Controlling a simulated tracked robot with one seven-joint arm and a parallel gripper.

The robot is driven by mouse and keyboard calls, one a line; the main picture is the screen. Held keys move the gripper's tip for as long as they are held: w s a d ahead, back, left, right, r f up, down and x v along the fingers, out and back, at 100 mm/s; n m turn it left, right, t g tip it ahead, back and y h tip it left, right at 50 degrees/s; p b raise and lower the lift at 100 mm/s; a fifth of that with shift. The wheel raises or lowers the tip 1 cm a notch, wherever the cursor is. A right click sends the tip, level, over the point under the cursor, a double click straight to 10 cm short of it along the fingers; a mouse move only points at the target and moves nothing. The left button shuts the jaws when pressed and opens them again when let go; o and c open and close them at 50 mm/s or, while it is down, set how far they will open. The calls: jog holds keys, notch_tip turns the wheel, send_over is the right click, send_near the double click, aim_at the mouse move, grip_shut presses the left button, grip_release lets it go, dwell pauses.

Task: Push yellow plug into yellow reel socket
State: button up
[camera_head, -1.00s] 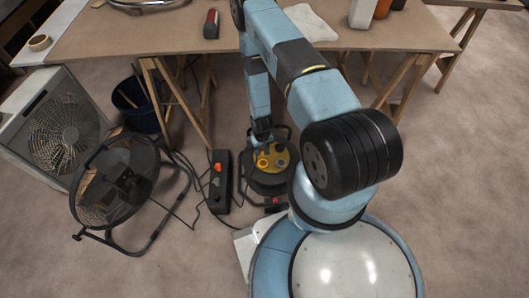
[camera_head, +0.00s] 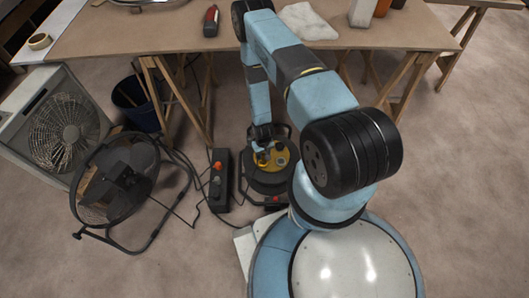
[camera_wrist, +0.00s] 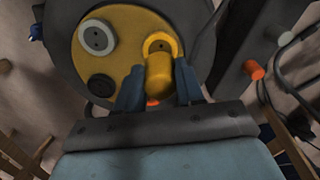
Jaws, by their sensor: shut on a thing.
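The yellow plug (camera_wrist: 159,82) is a short yellow cylinder between the two fingers of my gripper (camera_wrist: 158,88) in the wrist view. My gripper is shut on it. The yellow socket (camera_wrist: 160,44) is a ring on the reel's yellow face, right at the plug's far end. I cannot tell how deep the plug sits, or whether it touches the socket. The cable reel (camera_head: 270,184) is a black drum on the floor below the bench front. My gripper (camera_head: 263,148) is over its far left part in the head view.
The reel face also has a grey socket (camera_wrist: 97,38) and a black socket (camera_wrist: 101,85). A black power strip (camera_head: 219,181) with coloured plugs stands just left of the reel. Cables, a black fan (camera_head: 120,182) and a box fan (camera_head: 58,130) lie further left. The workbench (camera_head: 150,36) stands behind.

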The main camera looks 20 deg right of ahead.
aim_at(263, 158)
jog(key=shift+f, duration=1.65)
jog(key=shift+f, duration=0.45)
dwell(1.1)
jog(key=o, duration=1.1)
jog(key=shift+c, duration=0.2)
jog(key=shift+r, duration=0.1)
jog(key=shift+r, duration=0.25)
notch_tip(263, 158, up, 13)
